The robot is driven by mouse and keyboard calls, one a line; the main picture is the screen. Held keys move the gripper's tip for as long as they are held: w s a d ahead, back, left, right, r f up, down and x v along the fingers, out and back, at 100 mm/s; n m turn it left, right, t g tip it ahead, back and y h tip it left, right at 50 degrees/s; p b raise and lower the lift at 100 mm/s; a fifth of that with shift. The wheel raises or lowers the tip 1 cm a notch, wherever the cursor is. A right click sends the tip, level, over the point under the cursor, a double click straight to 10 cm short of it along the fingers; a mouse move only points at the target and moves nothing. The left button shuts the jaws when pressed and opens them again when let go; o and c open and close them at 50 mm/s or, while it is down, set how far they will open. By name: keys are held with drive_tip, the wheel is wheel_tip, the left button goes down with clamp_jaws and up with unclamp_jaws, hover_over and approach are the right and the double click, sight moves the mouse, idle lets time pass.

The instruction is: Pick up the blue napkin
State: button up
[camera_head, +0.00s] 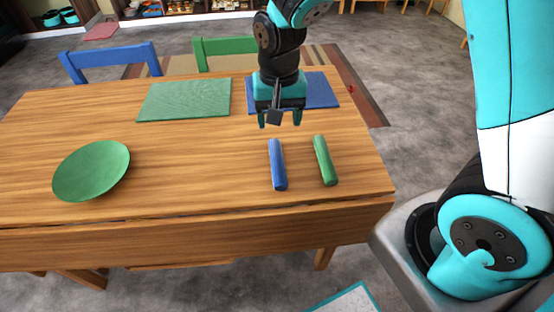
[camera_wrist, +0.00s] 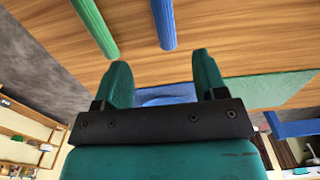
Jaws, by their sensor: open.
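The blue napkin (camera_head: 277,164) is a rolled cylinder lying on the wooden table near its front right. It also shows at the top of the wrist view (camera_wrist: 164,22), ahead of the fingertips and roughly between them. My gripper (camera_head: 280,120) is open and empty, above the table and a little behind the blue napkin, apart from it. Its two teal fingers (camera_wrist: 163,75) stand apart in the wrist view. A green rolled napkin (camera_head: 325,160) lies just right of the blue one, nearly parallel to it.
The wooden table (camera_head: 200,165) holds a green plate (camera_head: 91,171) at the left and a green placemat (camera_head: 184,99) at the back. A blue placemat (camera_head: 322,90) lies partly behind my gripper. Blue (camera_head: 110,58) and green (camera_head: 226,50) chairs stand behind. The table between plate and blue napkin is clear.

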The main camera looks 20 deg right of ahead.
sight(278, 159)
drive_tip(key=f, duration=1.3)
drive_tip(key=shift+s+a+f, duration=0.1)
drive_tip(key=shift+a, duration=0.15)
drive_tip(key=shift+c, duration=0.4)
drive_tip(key=c, duration=1.1)
drive_tip(key=shift+o, duration=0.9)
